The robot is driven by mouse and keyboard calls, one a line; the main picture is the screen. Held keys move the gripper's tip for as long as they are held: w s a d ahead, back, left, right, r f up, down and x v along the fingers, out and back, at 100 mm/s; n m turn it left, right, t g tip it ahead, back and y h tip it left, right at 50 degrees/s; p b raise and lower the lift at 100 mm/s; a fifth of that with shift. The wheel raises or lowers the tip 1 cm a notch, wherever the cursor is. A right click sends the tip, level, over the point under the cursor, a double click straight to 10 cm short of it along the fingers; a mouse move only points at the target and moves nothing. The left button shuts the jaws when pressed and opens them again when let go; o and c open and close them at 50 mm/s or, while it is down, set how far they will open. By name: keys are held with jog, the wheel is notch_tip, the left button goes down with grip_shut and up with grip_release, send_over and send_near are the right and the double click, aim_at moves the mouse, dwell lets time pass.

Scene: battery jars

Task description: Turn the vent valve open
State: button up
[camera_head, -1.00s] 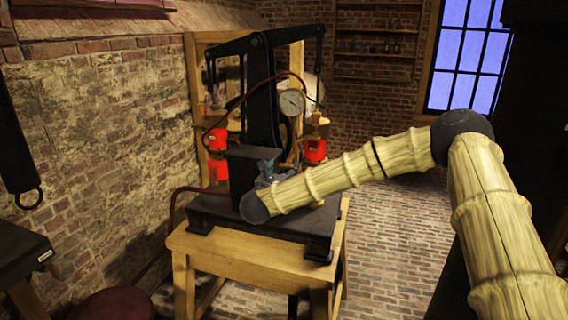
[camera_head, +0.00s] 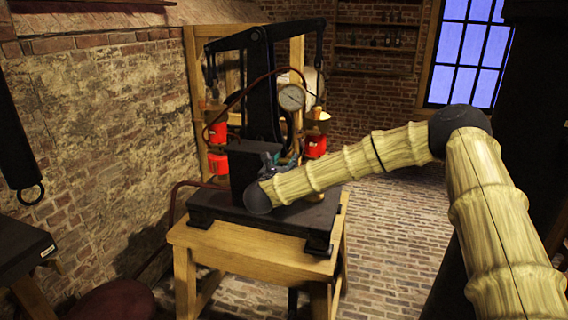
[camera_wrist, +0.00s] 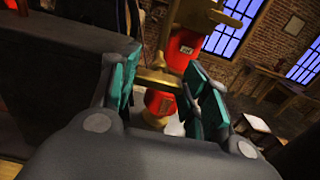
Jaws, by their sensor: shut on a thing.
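The vent valve shows in the wrist view as a brass handle (camera_wrist: 158,82) between my finger pads, crossing in front of a red part. My gripper (camera_wrist: 164,88) has teal pads on both sides of this brass handle and is shut on it. In the head view my gripper (camera_head: 274,163) is at the near side of the black pump apparatus (camera_head: 262,90), beside a dark block on its base. The valve is mostly hidden there by my gripper and wrist. How far the handle is turned cannot be told.
The pump's black base stands on a wooden table (camera_head: 250,242). A round pressure gauge (camera_head: 291,97) is above my gripper. Red jars (camera_head: 316,146) stand behind, and a dark red hose (camera_head: 186,188) runs at the left. Brick floor is clear to the right.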

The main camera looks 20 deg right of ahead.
jog(key=shift+f+b, duration=0.1)
jog(key=shift+b, duration=0.25)
jog(key=n+b, duration=0.2)
jog(key=b, duration=0.1)
jog(key=shift+f+n, duration=0.2)
jog(key=shift+n, duration=0.2)
jog(key=n+b, duration=0.5)
jog(key=shift+a+r, duration=0.1)
jog(key=shift+a, duration=0.05)
jog(key=n+b, duration=0.2)
jog(key=n, duration=0.2)
jog(key=shift+n, duration=0.4)
jog(key=n, duration=0.5)
jog(key=shift+b, duration=0.4)
jog(key=shift+n, duration=0.3)
jog(key=o, duration=1)
jog(key=shift+w+a, duration=0.1)
